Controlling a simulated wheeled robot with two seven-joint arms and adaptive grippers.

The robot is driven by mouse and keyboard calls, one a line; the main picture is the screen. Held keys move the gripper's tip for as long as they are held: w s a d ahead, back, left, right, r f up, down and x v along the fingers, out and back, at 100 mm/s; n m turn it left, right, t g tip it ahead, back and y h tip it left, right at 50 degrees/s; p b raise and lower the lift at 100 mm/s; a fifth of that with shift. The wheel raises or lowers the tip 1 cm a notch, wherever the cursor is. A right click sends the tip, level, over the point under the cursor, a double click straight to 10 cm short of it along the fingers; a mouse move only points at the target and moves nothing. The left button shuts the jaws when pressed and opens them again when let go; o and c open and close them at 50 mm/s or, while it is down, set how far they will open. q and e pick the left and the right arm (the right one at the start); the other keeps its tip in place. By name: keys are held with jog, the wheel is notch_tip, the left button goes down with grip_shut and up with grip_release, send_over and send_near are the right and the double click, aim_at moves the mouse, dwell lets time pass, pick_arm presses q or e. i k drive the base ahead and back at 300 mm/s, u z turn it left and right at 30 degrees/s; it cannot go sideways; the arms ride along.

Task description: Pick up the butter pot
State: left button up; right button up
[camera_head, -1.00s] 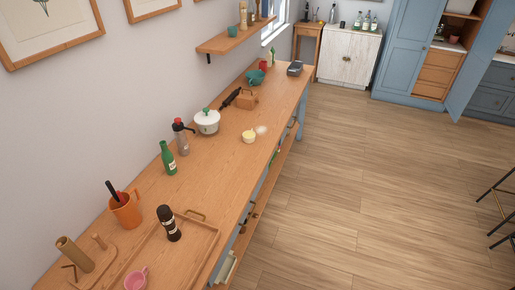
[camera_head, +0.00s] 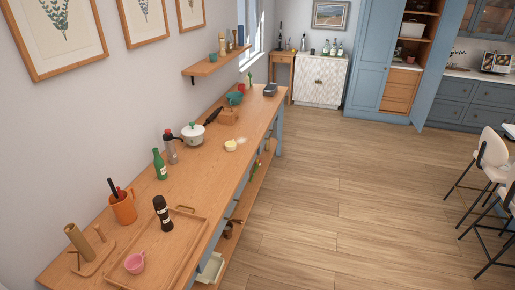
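A small pale yellow and white round pot (camera_head: 230,145), which looks like the butter pot, stands on the long wooden counter (camera_head: 200,195) near its right edge. A small pale patch lies just beyond it. It is right of the white lidded pot with a green knob (camera_head: 193,133). Neither of my grippers shows in the head view.
On the counter stand a green bottle (camera_head: 160,164), a dark-topped flask (camera_head: 170,148), an orange jug (camera_head: 122,207), and a tray (camera_head: 185,236) with a black mill (camera_head: 163,213) and a pink cup (camera_head: 134,262). White chairs (camera_head: 490,160) stand at right. The floor between is clear.

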aim_at(230, 146)
jog(key=z, duration=0.45)
jog(key=i, duration=3.45)
jog(key=u, duration=2.2)
